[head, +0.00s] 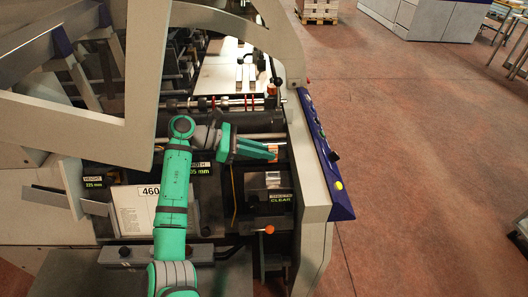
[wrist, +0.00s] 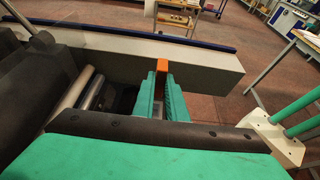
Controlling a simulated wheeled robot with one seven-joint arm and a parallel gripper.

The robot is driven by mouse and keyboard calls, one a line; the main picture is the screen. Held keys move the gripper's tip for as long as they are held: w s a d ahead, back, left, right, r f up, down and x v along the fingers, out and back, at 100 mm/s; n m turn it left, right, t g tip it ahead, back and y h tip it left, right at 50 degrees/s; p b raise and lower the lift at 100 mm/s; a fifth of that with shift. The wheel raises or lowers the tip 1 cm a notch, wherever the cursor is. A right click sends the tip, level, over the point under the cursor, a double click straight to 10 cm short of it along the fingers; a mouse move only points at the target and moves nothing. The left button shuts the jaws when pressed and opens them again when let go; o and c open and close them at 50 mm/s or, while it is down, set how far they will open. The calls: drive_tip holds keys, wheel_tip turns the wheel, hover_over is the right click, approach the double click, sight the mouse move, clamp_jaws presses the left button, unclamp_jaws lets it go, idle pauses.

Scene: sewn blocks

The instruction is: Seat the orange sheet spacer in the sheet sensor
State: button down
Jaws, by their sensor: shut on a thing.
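The orange sheet spacer (wrist: 162,66) is a small orange block held between the tips of my green gripper fingers (wrist: 163,84) in the wrist view. In the head view my gripper (head: 270,152) reaches right across the machine, and a bit of orange shows at its fingertips. The spacer is in front of a long grey beam in the wrist view; I cannot tell whether it touches it. The sheet sensor is not clearly identifiable. A black box with a "CLEAR" label (head: 279,198) is just below my fingertips in the head view.
A light side frame with a blue edge panel (head: 325,158) borders the machine on the right. Metal rollers (head: 220,103) lie behind my gripper. An orange-knobbed lever (head: 269,229) stands below the black box.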

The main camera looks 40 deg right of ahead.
drive_tip(key=shift+a, duration=0.1)
drive_tip(key=shift+s+d+r, duration=0.1)
drive_tip(key=shift+d, duration=0.1)
drive_tip(key=shift+f, duration=2.85)
drive_tip(key=shift+f, duration=1.55)
drive_tip(key=c, duration=1.7)
unclamp_jaws()
drive_tip(key=shift+s, duration=0.1)
